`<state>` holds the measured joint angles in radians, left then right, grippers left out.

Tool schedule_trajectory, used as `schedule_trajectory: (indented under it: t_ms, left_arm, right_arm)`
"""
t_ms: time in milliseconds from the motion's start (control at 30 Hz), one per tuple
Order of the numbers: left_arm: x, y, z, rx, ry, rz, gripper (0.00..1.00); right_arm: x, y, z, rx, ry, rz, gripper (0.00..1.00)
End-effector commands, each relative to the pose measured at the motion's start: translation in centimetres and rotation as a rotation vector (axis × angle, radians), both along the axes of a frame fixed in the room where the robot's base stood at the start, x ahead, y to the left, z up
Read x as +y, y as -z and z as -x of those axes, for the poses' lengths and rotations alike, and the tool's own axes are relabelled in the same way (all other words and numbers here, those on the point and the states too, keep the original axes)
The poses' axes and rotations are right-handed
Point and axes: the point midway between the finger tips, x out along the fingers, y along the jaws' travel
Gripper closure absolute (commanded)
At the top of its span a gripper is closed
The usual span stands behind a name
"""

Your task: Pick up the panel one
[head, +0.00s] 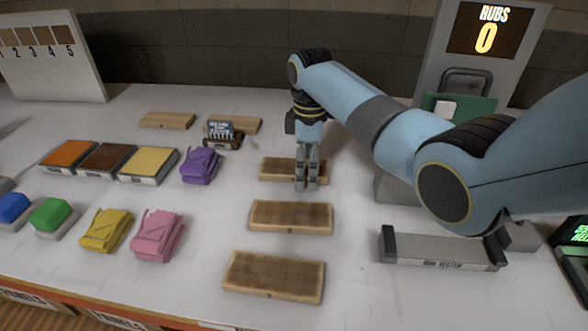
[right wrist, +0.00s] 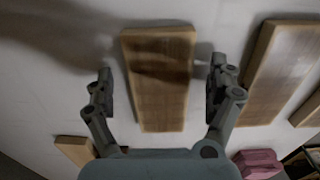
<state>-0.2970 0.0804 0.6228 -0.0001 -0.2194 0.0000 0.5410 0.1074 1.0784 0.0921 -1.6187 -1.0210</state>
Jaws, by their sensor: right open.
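Several flat wooden panels lie on the white table, and I cannot read which is panel one. One panel (head: 274,169) lies right below my right gripper (head: 307,184) in the head view. In the right wrist view this panel (right wrist: 160,95) lies between the two spread fingers, which are apart from its long sides. My right gripper is open and empty, pointing down; its fingers hide part of the panel in the head view. Two more panels lie nearer, a middle one (head: 291,216) and a front one (head: 274,276). My left gripper is not in view.
Two further panels (head: 167,120) lie at the back, one behind a small dark rack (head: 222,142). A grey tester cradle (head: 440,250) stands right. Bare table surrounds the near panels.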

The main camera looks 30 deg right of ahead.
Motion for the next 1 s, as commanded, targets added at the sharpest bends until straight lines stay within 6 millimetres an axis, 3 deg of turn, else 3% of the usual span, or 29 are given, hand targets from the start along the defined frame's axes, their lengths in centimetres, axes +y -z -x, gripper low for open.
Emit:
schedule_trajectory:
  t_ms: [67,533,800,1000]
  left_arm:
    - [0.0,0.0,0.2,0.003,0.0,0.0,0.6]
    - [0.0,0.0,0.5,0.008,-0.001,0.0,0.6]
    - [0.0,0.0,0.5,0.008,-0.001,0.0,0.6]
    - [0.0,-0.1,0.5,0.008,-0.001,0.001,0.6]
  right_arm:
    - [0.0,0.0,0.0,0.0,0.0,0.0,0.13]
    - [0.0,-0.1,0.0,0.0,0.0,0.0,0.74]
    - [0.0,-0.5,-0.1,-0.002,0.0,0.0,0.74]
    - [0.0,-4.0,-0.2,-0.006,0.0,0.0,0.74]
